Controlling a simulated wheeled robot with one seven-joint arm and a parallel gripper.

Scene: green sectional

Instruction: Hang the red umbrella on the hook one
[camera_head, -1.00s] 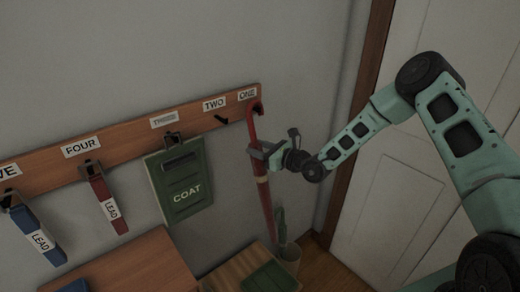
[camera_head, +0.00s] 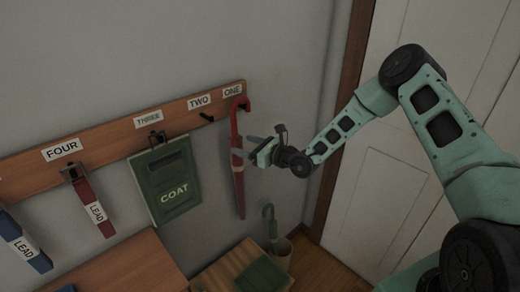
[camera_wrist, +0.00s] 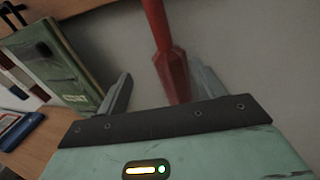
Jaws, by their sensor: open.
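The red umbrella (camera_head: 238,180) hangs near upright against the wall below the ONE label (camera_head: 232,91), its curved handle at the rack's right end. The hook itself is hidden behind the handle. My gripper (camera_head: 250,153) is open at the umbrella's upper middle, just to its right in the head view. In the wrist view the umbrella (camera_wrist: 168,55) stands beyond and between the open fingers of my gripper (camera_wrist: 160,90), apart from both as far as I can tell.
The wooden rack (camera_head: 100,143) carries a green COAT item (camera_head: 165,180) under THREE and a red LEAD strap (camera_head: 92,204) under FOUR. Hook TWO (camera_head: 207,117) is empty.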

